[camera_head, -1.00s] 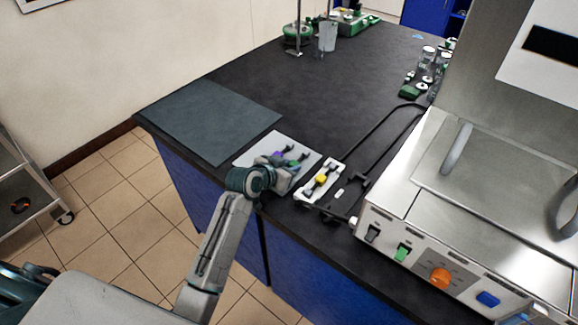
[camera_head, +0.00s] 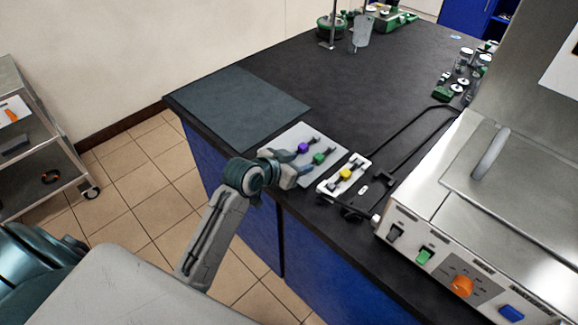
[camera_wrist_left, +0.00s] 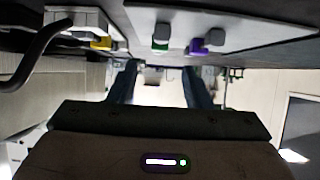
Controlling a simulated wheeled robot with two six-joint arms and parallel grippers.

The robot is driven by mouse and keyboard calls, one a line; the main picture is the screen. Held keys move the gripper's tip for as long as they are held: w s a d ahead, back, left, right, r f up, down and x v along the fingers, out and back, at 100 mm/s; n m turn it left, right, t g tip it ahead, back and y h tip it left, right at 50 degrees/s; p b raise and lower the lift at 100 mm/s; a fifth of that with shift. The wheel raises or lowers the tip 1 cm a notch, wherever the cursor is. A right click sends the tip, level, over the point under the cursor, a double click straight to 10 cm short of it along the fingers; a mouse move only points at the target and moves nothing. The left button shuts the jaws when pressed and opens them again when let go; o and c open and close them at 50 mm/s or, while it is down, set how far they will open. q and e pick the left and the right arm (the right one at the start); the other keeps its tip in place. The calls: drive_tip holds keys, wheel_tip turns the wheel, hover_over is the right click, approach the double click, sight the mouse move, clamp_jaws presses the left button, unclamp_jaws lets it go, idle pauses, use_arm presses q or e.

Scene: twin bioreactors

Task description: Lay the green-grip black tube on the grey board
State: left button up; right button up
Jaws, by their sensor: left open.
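The light grey board (camera_head: 300,130) lies near the bench's front edge. The black tube with the green grip (camera_head: 319,158) lies on it, beside a black tube with a purple grip (camera_head: 303,147). My left gripper (camera_head: 298,168) is open at the board's near left edge, apart from the green grip. In the left wrist view, its two fingers (camera_wrist_left: 160,88) stand apart with nothing between them. There the green grip (camera_wrist_left: 162,46) and the purple grip (camera_wrist_left: 195,47) show above the fingertips, on the board (camera_wrist_left: 235,22). My right gripper is not in view.
A white holder (camera_head: 330,186) with a yellow-grip tube (camera_head: 346,174) stands right of the board. A black hose (camera_head: 405,137) runs behind it to the steel machine (camera_head: 440,190). A dark mat (camera_head: 237,108) covers the bench's left end. The bench's middle is clear.

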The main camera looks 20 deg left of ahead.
use_arm(q)
drive_tip(key=v, duration=0.4)
drive_tip(key=shift+s, duration=0.1)
